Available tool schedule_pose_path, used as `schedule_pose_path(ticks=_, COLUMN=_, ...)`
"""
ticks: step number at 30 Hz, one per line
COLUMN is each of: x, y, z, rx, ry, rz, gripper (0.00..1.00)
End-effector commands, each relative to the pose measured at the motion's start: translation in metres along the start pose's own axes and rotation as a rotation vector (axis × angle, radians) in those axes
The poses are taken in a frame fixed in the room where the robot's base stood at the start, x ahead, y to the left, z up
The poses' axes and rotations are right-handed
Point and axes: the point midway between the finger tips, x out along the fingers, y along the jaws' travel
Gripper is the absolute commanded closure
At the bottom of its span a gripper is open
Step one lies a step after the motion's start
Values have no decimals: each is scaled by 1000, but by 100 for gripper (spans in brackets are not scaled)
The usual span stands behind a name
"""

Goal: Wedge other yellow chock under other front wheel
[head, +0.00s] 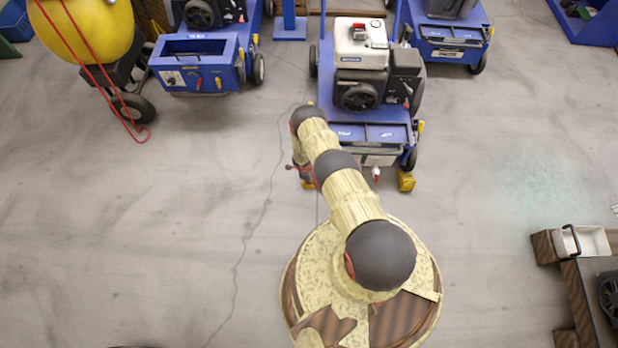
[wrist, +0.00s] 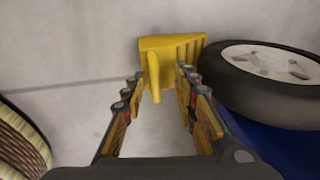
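The blue wheeled machine (head: 372,135) with a white-topped engine stands ahead of me. One yellow chock (head: 406,181) is on the floor by its front right wheel (head: 409,157). The other yellow chock (head: 308,185) is mostly hidden behind my arm in the head view. In the wrist view this chock (wrist: 185,48) is ribbed, with an upright handle, and lies beside a black wheel (wrist: 270,80), seemingly close to the tyre; contact is unclear. My gripper (wrist: 160,74) is open, its fingers either side of the handle with gaps showing.
More blue machines stand at the back, one (head: 195,62) at left and one (head: 443,38) at right. A yellow tank (head: 85,28) with a red hose stands far left. A dark bench with a white bin (head: 585,243) is at right. Open floor lies left and right.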

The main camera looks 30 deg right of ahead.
Motion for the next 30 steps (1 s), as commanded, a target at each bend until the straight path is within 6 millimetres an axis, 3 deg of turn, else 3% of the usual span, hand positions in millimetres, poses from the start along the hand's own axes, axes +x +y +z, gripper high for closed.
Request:
schedule_pose_path(ticks=11, x=-11, y=0, z=0, rx=-2, ry=1, rz=0, gripper=71)
schedule_pose_path(ticks=30, x=-92, y=0, z=0, rx=0, ry=0, rz=0, gripper=71)
